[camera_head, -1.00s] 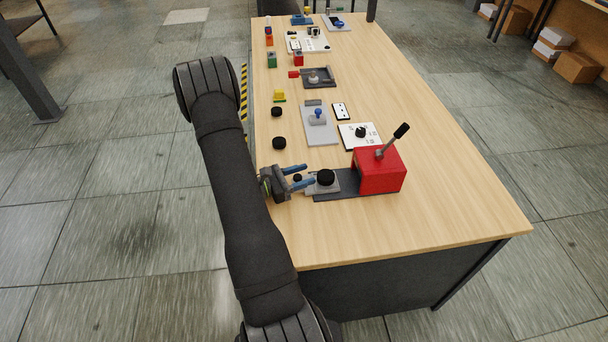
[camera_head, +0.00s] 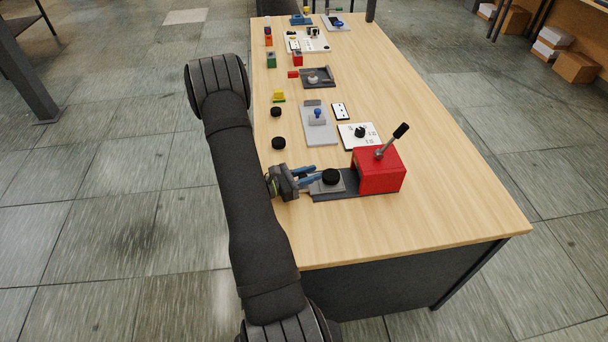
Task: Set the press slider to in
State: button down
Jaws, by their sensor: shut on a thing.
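The red press (camera_head: 379,170) with its black-tipped lever (camera_head: 393,139) stands on a dark base plate (camera_head: 345,193) near the table's front. The press slider (camera_head: 347,186) is a grey plate on that base, left of the red body. It carries a round black puck (camera_head: 331,176). A gap remains visible between puck and red body. My gripper (camera_head: 313,177) has its blue fingers at the slider's left end and is shut on the slider. The exact grip spot is largely hidden between the fingers.
Two loose black pucks (camera_head: 278,143) (camera_head: 276,112) lie on the table's left side. Behind the press are a white dial panel (camera_head: 359,136) and a grey plate with a blue knob (camera_head: 318,123). The table's right side is clear.

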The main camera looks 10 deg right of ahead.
jog(key=shift+d, duration=1.15)
jog(key=c, duration=1.2)
grip_release()
jog(key=v, duration=1.7)
jog(key=shift+s+a, duration=0.1)
jog(key=shift+a, duration=0.15)
jog(key=shift+c, duration=0.2)
